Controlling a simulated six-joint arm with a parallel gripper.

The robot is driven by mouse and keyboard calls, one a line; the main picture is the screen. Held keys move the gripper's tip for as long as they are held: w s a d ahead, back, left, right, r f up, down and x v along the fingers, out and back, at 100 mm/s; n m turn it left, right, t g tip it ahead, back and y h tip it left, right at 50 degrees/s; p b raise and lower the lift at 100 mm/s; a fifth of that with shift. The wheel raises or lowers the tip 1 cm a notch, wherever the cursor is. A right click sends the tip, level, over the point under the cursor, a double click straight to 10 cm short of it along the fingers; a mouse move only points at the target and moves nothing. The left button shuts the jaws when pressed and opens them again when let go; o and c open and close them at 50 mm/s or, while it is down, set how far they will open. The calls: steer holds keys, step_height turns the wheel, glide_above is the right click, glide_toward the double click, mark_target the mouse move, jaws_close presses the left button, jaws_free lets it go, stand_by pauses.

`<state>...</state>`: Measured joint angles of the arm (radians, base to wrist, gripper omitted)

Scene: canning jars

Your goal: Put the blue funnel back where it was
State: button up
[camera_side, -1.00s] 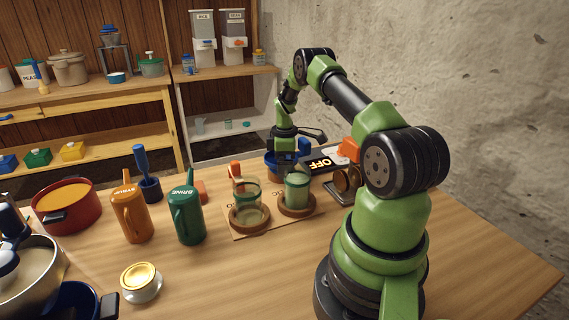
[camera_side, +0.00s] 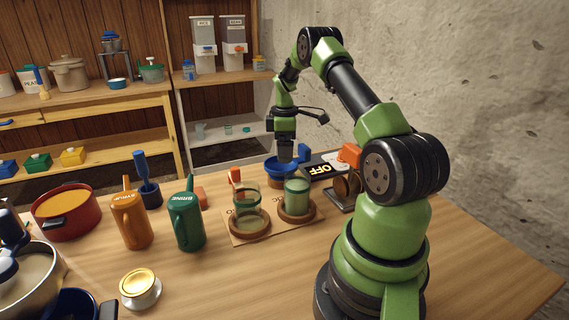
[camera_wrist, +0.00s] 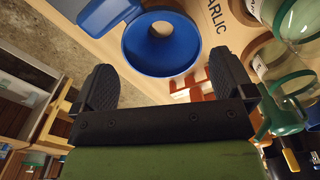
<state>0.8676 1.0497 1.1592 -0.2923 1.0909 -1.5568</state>
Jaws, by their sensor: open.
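The blue funnel (camera_side: 272,166) sits at the back of the table, behind the jars, with its wide mouth up. In the wrist view the funnel (camera_wrist: 140,45) shows as a round blue bowl with a hole in the middle, and a blue tab beside it. My gripper (camera_side: 285,157) is just above the funnel, pointing down. In the wrist view my gripper's (camera_wrist: 163,80) two dark fingers are spread apart with nothing between them.
Two glass jars (camera_side: 297,190) stand in round wooden rings on a lettered board (camera_side: 270,225) in front. An OFF sign panel (camera_side: 323,168) is right of the funnel. Green (camera_side: 187,225) and orange (camera_side: 131,222) pitchers stand left.

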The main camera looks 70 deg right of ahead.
steer(key=w+a+r+m+t, duration=0.2)
steer(key=a+r+m+t, duration=0.15)
steer(key=a+r, duration=1.65)
steer(key=s+a+r+m+t+y, duration=0.2)
steer(key=s+a+m, duration=0.3)
steer(key=s+a, duration=0.9)
steer(key=shift+s+a+t, duration=0.15)
steer(key=shift+s+t, duration=0.05)
steer(key=shift+t, duration=0.65)
